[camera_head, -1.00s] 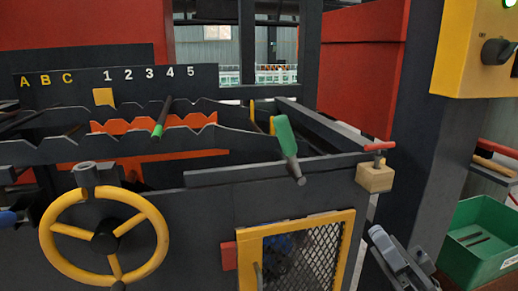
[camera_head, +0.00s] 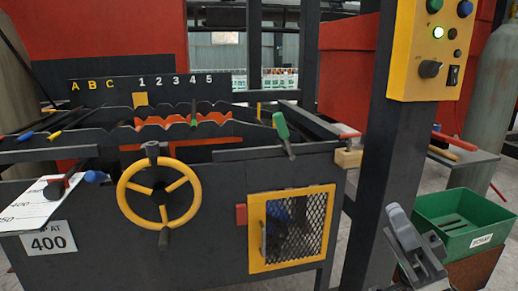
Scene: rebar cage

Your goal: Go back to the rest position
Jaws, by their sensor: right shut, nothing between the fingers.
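My right gripper (camera_head: 398,222) is grey and shows at the lower right, in front of the dark post and left of the green bin. Its fingers are shut and hold nothing. It is apart from the bench and the bin. My left gripper is out of view.
The dark bench has a yellow handwheel (camera_head: 160,193), a yellow-framed mesh door (camera_head: 291,228) and a green-handled lever (camera_head: 283,132). A green scrap bin (camera_head: 462,222) stands at right. A yellow control box (camera_head: 431,50) is on the post. A white marked plate (camera_head: 40,207) lies at left.

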